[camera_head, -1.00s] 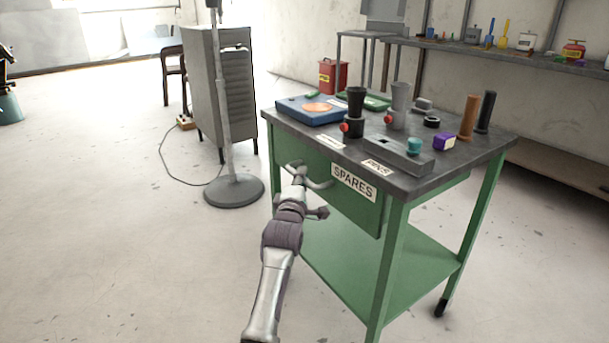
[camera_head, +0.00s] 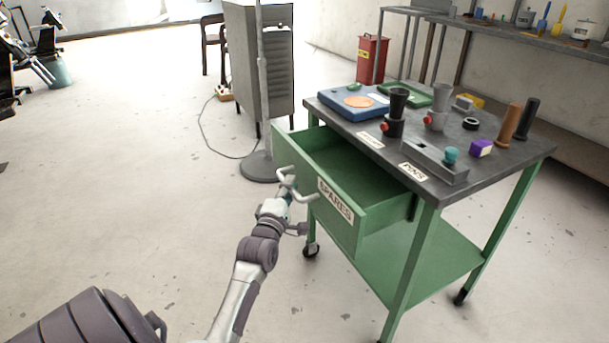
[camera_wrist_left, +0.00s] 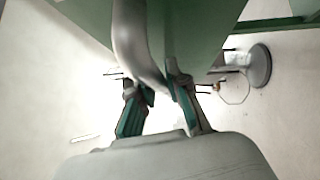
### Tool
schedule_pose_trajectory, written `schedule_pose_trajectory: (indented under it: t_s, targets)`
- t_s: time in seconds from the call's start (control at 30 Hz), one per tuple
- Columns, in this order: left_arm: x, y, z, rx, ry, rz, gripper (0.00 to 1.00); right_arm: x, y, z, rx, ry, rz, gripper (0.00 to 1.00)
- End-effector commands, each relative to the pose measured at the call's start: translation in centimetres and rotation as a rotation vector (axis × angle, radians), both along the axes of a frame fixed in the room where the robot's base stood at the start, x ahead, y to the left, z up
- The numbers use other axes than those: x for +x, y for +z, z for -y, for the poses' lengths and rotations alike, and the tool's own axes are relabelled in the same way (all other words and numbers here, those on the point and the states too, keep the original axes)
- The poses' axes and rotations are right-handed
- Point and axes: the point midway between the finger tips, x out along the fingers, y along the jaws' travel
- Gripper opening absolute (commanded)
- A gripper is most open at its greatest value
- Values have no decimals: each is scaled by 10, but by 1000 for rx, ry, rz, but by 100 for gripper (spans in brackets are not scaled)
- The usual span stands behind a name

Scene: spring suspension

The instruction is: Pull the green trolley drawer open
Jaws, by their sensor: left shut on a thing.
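The green trolley drawer (camera_head: 347,214), labelled SPARES, is pulled well out from under the grey trolley top (camera_head: 400,160). Its inside shows and looks empty. A pale bar handle (camera_head: 298,188) is on its front; it also shows in the left wrist view (camera_wrist_left: 138,45). My left gripper (camera_head: 285,189) is at this handle. In the left wrist view its fingers (camera_wrist_left: 160,90) are closed around the handle. My right gripper is not in view.
The trolley top carries a blue box (camera_head: 352,103), black and grey cups, a purple block (camera_head: 481,147) and upright brown and black cylinders. A stand's round base (camera_head: 258,167) and a grey cabinet (camera_head: 262,65) are behind. Floor at left is clear.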

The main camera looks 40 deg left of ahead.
Motion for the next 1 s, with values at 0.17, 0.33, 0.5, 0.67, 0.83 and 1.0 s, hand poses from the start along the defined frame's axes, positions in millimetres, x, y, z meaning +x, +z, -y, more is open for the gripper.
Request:
schedule_pose_trajectory:
  t_s: [0.17, 0.33, 0.5, 0.67, 0.83, 1.0]
  targets:
    - [-22, 1, -9, 1, 0, -5, 0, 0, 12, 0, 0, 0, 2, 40]
    - [-38, 0, -15, 0, 0, -4, 0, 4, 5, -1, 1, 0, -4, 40]
    - [-48, 0, -20, 0, 0, -3, 0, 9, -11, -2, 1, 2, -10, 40]
    - [-51, 0, -21, 0, 0, -1, 0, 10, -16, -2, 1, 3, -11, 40]
    - [-51, -1, -21, -1, 0, -1, 0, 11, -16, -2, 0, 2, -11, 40]
    - [-51, -1, -21, 0, 0, -1, 25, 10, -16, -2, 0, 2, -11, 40]
